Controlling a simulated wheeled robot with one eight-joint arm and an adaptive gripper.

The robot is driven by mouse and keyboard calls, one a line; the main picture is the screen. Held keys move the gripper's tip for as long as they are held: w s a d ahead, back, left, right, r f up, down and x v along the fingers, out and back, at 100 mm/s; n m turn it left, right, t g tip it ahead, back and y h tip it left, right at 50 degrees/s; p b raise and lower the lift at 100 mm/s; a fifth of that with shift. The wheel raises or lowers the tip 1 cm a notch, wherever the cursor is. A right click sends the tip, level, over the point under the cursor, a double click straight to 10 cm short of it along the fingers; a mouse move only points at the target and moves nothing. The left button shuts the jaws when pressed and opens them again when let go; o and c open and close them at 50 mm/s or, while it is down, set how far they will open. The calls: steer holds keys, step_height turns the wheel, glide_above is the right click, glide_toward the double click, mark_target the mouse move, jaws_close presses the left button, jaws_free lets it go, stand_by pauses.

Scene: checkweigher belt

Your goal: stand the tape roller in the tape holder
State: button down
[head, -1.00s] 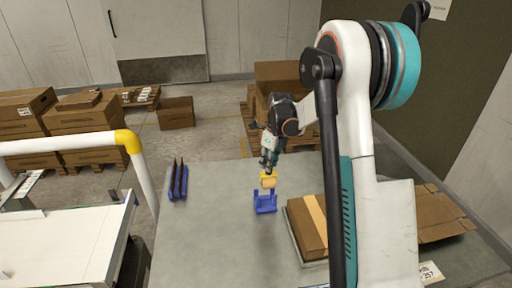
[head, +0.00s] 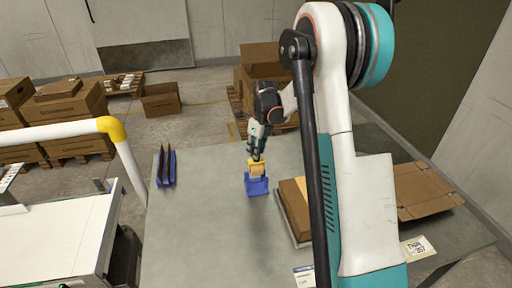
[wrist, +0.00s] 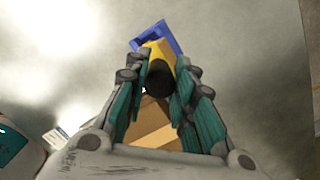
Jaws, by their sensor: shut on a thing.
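The tape roller (head: 257,168) is yellow with a tan roll, and its dark handle end shows in the wrist view (wrist: 160,75). My gripper (head: 254,150) is shut on it, with a finger on each side of the handle in the wrist view (wrist: 157,84). The tape holder (head: 257,186) is a blue stand on the grey table. It also shows past the roller in the wrist view (wrist: 158,33). The roller is at the holder, its lower part in front of or within the blue stand. I cannot tell whether it rests in it.
A cardboard box (head: 294,208) lies on a tray right of the holder. A blue rack with dark upright pieces (head: 166,168) stands at the left of the table (head: 205,240). A white rail with a yellow corner (head: 112,130) is at left. The table's front middle is clear.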

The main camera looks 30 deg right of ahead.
mark_target(256, 163)
steer(key=shift+f+b, duration=2.4)
steer(key=shift+f, duration=1.35)
steer(key=c, duration=1.3)
jaws_free()
steer(key=r, duration=0.4)
steer(key=s+r, duration=0.1)
steer(key=r, duration=0.3)
steer(key=d+r, duration=0.1)
steer(key=r, duration=0.3)
steer(key=shift+s, duration=0.3)
steer(key=shift+f, duration=0.1)
